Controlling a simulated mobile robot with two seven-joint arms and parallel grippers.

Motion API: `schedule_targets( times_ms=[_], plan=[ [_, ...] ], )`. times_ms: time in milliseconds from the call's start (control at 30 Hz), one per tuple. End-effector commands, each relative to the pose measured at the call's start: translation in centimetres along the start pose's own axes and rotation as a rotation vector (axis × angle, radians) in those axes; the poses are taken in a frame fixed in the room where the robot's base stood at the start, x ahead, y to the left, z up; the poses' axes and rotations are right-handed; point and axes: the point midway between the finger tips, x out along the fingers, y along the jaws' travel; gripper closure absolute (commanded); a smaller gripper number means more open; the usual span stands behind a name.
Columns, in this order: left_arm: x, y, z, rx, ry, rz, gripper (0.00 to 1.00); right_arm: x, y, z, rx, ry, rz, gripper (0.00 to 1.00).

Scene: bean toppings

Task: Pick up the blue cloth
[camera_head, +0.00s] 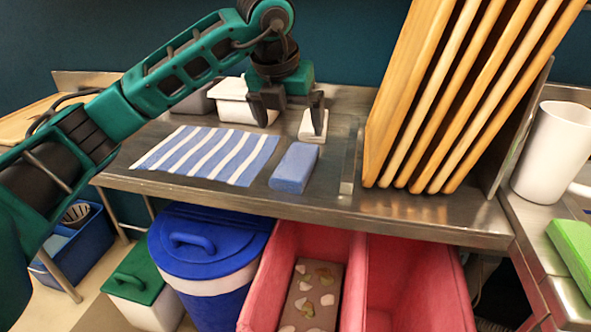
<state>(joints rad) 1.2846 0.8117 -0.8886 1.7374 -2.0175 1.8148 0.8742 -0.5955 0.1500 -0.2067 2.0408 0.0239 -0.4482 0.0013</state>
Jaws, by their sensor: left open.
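The cloth (207,154), striped blue and white, lies flat on the metal counter, left of a blue block like a sponge (294,168). My left gripper (289,123) is open with its fingers pointing down. It is up and to the right of the cloth in the picture, near a small white item (311,126) that one finger partly covers. Nothing shows between the fingers. Whether the finger touches the white item I cannot tell. My right gripper is not in view.
Upright wooden boards (450,95) stand in a rack on the right of the counter (400,210). A white container (236,103) stands behind the gripper. Below are a blue lidded bin (210,245) and red bins (415,280). A white cup (548,150) stands far right.

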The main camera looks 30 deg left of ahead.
Motion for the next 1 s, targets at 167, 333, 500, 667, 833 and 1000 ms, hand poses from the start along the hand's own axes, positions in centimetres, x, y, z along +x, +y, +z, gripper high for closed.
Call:
schedule_targets(
  times_ms=[167, 333, 500, 667, 833, 1000],
  plan=[
    [1.7, 0.9, 0.2, -0.018, -0.008, 0.037, 0.0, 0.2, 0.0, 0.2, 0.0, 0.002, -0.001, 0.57],
    [5.0, 0.9, 0.3, -0.016, -0.009, 0.034, 0.0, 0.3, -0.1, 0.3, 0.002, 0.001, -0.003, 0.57],
    [6.9, 0.9, 0.4, -0.015, -0.011, 0.031, 0.0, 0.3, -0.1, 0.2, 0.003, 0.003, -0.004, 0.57],
    [8.1, 0.9, 0.3, -0.015, -0.01, 0.031, 0.0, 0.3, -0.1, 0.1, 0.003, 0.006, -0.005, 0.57],
    [10.8, 0.7, 0.0, -0.014, -0.009, 0.031, 0.0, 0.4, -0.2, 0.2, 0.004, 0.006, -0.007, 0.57],
    [12.3, 0.7, 0.1, -0.013, -0.011, 0.029, 0.0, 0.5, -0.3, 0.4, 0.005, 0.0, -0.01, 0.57]
  ],
)
